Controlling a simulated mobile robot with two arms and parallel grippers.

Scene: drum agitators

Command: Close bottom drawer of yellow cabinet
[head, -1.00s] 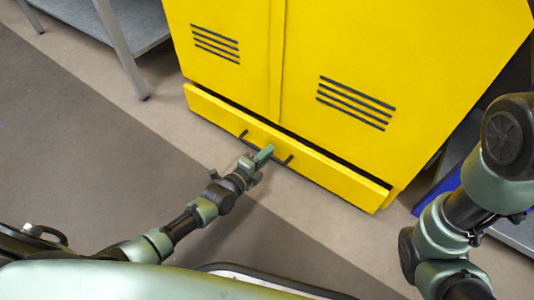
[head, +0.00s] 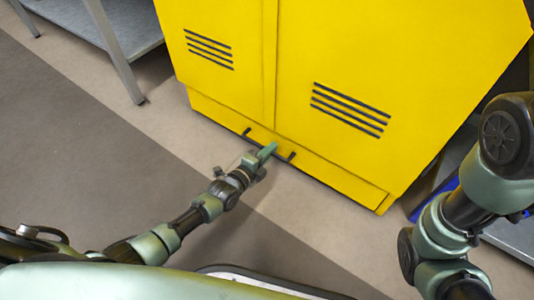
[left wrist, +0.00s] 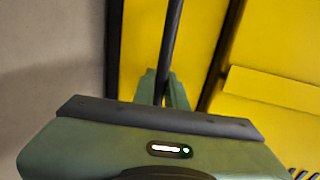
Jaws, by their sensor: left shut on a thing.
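The yellow cabinet (head: 290,60) stands ahead in the head view, with two vented doors. In the left wrist view a dark gap shows between the drawer front (left wrist: 170,60) and the yellow body. A dark bar handle (head: 292,156) runs along the drawer front. My left gripper (head: 268,150) is shut on the handle, which passes between its fingers in the left wrist view (left wrist: 172,40). My right arm shows at the right edge; its gripper is out of view.
A grey metal table (head: 125,35) with legs stands to the left of the cabinet. A grey shelf (head: 510,238) and a blue item (head: 447,186) are at the right. The floor in front of the cabinet is clear.

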